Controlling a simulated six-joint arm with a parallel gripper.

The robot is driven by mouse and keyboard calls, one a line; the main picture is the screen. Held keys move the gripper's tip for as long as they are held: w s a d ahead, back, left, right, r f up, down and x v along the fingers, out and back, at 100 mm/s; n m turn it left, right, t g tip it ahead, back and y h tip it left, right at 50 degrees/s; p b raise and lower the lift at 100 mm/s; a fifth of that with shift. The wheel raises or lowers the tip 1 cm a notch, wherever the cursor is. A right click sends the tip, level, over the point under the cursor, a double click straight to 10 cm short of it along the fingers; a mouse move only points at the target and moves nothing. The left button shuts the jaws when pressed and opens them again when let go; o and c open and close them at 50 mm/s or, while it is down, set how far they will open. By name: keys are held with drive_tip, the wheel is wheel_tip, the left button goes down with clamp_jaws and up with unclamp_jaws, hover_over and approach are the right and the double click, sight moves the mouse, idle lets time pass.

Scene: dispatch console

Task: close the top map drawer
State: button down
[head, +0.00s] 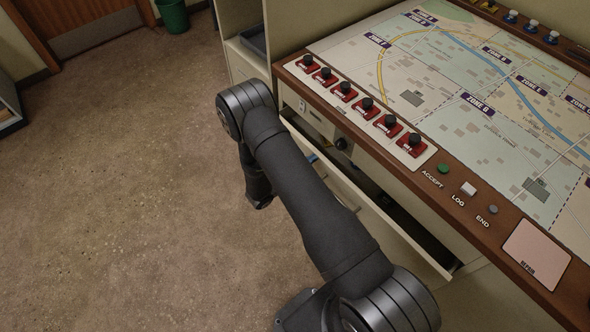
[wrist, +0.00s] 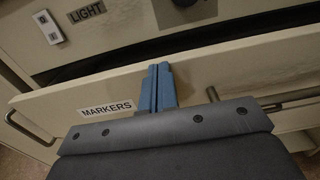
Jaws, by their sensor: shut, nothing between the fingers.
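A cream drawer (head: 393,230) under the console stands open, with a dark gap behind its front. In the wrist view its front (wrist: 60,104) carries a label reading MARKERS, and a metal handle (wrist: 286,97) shows at the right. No map label is visible on it. My gripper (wrist: 158,76) has blue fingers shut together with nothing between them. They stand at the drawer front, right of the label, with the tips near its top edge; I cannot tell whether they touch it. In the head view my arm covers much of the gripper and part of the drawer.
Above the drawer are a light switch (wrist: 48,27) and a dark knob (head: 342,143). The console top holds a map (head: 470,80), several red switches (head: 367,107) and buttons. A shelf unit (head: 243,62) stands beyond. Open carpet (head: 130,180) lies to the left.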

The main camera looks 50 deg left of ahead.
drive_tip(key=shift+w, duration=1.65)
drive_tip(key=shift+s, duration=0.1)
drive_tip(key=s, duration=1.3)
drive_tip(key=c, duration=1.6)
unclamp_jaws()
drive_tip(key=shift+s+d, duration=0.1)
drive_tip(key=shift+s, duration=0.35)
drive_tip(key=shift+o, duration=0.6)
drive_tip(key=n+h, duration=0.1)
drive_tip(key=d+n, duration=0.1)
drive_tip(key=n, duration=0.1)
drive_tip(key=shift+s+d+f+n+g+h, duration=0.2)
drive_tip(key=shift+s+n+g+h, duration=0.1)
drive_tip(key=shift+s+h, duration=0.1)
drive_tip(key=n+g+h, duration=0.3)
drive_tip(key=n+h, duration=0.1)
drive_tip(key=n, duration=0.7)
approach(343, 191)
drive_tip(key=x, duration=0.7)
drive_tip(key=shift+w, duration=0.15)
